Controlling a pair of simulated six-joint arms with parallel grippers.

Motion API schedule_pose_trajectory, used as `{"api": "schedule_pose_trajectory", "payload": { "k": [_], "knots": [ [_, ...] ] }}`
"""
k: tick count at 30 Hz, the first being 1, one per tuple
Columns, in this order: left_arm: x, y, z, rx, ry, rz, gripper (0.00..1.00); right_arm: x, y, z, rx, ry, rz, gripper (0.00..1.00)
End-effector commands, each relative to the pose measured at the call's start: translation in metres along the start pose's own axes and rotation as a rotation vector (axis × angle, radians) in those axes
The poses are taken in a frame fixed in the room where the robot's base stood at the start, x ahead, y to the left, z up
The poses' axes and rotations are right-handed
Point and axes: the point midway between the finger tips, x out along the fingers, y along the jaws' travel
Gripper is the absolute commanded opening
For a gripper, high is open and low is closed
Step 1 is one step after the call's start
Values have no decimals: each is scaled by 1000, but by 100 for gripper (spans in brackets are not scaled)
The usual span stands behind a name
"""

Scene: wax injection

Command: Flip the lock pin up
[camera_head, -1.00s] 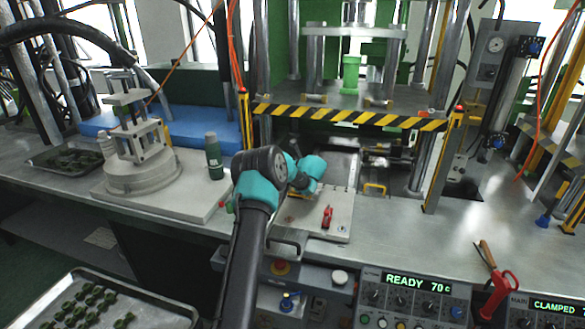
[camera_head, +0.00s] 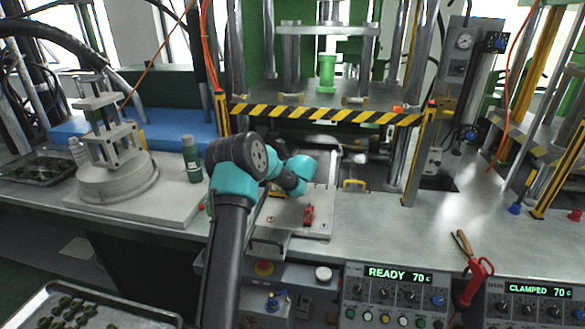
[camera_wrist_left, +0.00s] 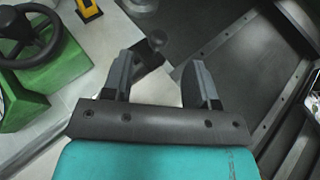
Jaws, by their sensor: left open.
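A small dark ball-ended pin (camera_wrist_left: 157,41), which looks like the lock pin, shows in the left wrist view. It lies just beyond the gap between my left fingertips, partly hidden by the left finger. My left gripper (camera_wrist_left: 158,70) is open, with one finger on each side of the gap and nothing clearly held. In the head view my teal and black left arm reaches over the metal plate (camera_head: 320,228) at the front of the press. The arm hides the fingers and the pin there. My right gripper is in no view.
A red toggle clamp (camera_head: 308,215) stands on the plate in front of my left wrist. A yellow handle (camera_head: 354,185) is to its right. A yellow-black striped bar (camera_head: 330,113) crosses above.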

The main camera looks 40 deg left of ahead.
Motion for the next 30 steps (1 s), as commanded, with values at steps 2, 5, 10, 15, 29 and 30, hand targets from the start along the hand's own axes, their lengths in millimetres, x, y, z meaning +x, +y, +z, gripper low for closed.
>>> {"api": "schedule_pose_trajectory", "payload": {
  "k": [2,5,10,15,29,30],
  "knots": [
    [-17,-1,1,1,1,-3,53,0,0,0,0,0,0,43],
    [-36,-1,1,1,0,-3,53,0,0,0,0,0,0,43],
    [-69,-1,1,1,0,-3,53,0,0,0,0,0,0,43],
    [-95,0,1,0,0,-2,53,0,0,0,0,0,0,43],
    [-108,0,0,0,0,0,53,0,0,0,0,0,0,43],
    [-108,0,0,0,0,0,53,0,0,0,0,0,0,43]
  ]
}}
